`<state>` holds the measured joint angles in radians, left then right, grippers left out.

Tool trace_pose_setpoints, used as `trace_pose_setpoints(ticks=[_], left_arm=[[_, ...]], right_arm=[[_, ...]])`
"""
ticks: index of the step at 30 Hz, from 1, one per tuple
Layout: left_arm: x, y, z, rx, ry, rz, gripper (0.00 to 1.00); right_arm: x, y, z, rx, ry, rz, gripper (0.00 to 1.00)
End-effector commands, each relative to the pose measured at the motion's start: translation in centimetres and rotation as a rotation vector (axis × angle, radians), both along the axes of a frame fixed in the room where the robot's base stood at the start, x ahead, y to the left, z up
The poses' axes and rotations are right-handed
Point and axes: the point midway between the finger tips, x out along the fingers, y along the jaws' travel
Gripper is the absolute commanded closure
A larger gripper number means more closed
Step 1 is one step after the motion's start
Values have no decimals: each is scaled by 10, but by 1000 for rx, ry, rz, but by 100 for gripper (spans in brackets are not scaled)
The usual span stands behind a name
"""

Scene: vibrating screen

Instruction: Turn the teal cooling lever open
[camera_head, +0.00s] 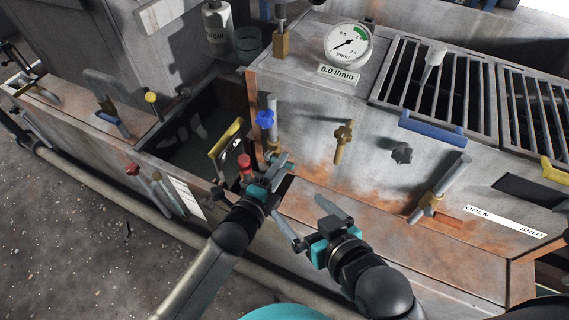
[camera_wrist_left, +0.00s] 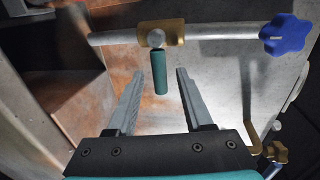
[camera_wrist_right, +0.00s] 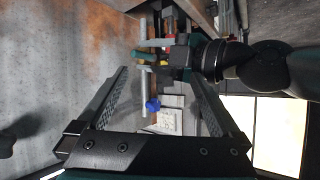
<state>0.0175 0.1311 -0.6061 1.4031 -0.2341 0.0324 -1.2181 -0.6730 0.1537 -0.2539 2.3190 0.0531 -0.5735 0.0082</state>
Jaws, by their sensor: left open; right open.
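The teal lever (camera_wrist_left: 160,72) hangs from a brass valve body (camera_wrist_left: 161,34) on a grey pipe (camera_wrist_left: 220,33) in the left wrist view. My left gripper (camera_wrist_left: 159,72) is open; in that view the lever lies between its two fingers, with gaps on both sides. I cannot tell how deep it sits. In the head view my left gripper (camera_head: 284,168) is at the lower end of the pipe (camera_head: 272,136) and largely hides the lever. My right gripper (camera_head: 297,210) is open and empty, lower and to the right, in front of the machine.
A blue star knob (camera_head: 265,119) is on the same pipe above my left gripper. A red knob (camera_head: 245,161) and a yellow handle (camera_head: 226,137) are close on the left. The flow gauge (camera_head: 348,44) reads 0.0 l/min. A brass tap (camera_head: 343,134) and dark knob (camera_head: 402,153) are to the right.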

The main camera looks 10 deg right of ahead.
Motion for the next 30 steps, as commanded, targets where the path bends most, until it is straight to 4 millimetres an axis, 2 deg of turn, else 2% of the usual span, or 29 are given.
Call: trace_pose_setpoints(ticks=[12, 26, 30], left_arm=[[17, -12, -5, 1, -1, 0, 49], [20, -14, -5, 1, 1, 0, 49], [20, -14, -5, 0, 0, 0, 62]], right_arm=[[1, 18, 9, 103, -169, 7, 0], [0, 21, 13, 125, -205, 7, 0], [0, 21, 13, 124, -205, 6, 0]])
